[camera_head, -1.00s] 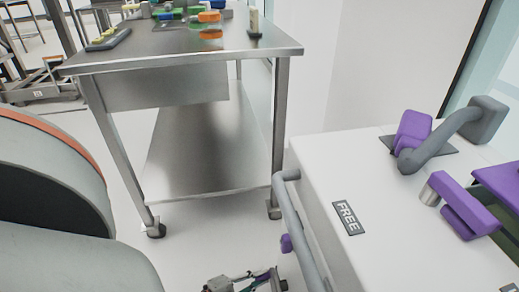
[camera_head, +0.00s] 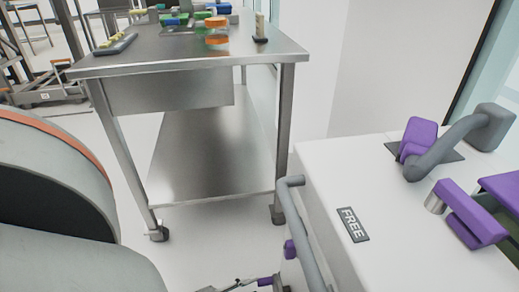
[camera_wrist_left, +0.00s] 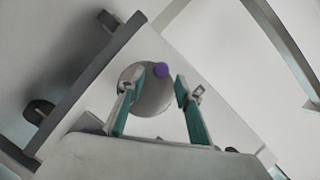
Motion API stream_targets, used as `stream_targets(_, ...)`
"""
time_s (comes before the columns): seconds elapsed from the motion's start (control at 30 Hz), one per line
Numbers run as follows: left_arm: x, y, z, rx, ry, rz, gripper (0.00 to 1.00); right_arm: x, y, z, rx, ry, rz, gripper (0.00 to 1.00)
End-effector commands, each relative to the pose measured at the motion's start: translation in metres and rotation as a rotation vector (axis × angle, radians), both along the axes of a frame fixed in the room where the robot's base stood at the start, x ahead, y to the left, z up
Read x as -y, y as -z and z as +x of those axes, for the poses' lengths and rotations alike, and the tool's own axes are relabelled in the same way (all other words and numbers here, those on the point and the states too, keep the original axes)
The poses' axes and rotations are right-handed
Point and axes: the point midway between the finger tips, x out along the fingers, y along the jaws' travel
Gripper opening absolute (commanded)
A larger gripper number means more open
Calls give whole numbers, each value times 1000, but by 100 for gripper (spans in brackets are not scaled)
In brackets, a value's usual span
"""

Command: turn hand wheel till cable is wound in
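The hand wheel appears to be the round grey disc (camera_wrist_left: 152,100) with a purple knob (camera_wrist_left: 161,70) near its rim in the left wrist view, on the side of a white unit (camera_wrist_left: 222,75). My left gripper (camera_wrist_left: 157,88) is open, its two teal-lined fingers apart in front of the disc. The knob shows between and just beyond the fingertips; contact cannot be told. In the head view only a sliver of the left gripper (camera_head: 262,285) shows at the bottom edge. A small purple part (camera_head: 290,249) shows beside the white unit's rail. No cable can be made out. My right gripper is not in view.
A grey rail (camera_head: 301,230) runs along the white unit's near edge. On its top are a FREE label (camera_head: 353,225), a grey bent handle (camera_head: 450,143) and purple parts (camera_head: 468,212). A steel table (camera_head: 190,57) with small items stands behind. Floor shows between them.

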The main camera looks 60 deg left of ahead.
Motion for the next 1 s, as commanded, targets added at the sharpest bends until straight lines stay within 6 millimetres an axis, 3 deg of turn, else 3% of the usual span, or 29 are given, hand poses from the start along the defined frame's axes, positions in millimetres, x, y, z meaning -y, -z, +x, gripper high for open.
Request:
stream_targets(0.2, -2, -8, -44, -3, -1, 0, 34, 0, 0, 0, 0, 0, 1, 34)
stream_targets(0.4, -4, -13, -64, 0, -1, 0, 34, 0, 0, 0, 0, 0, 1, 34)
stream_targets(0.83, -3, -14, -69, 1, 0, -3, 34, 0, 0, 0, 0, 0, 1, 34)
stream_targets(1.0, 16, -6, -60, 28, 43, -139, 34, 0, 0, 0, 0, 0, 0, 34)
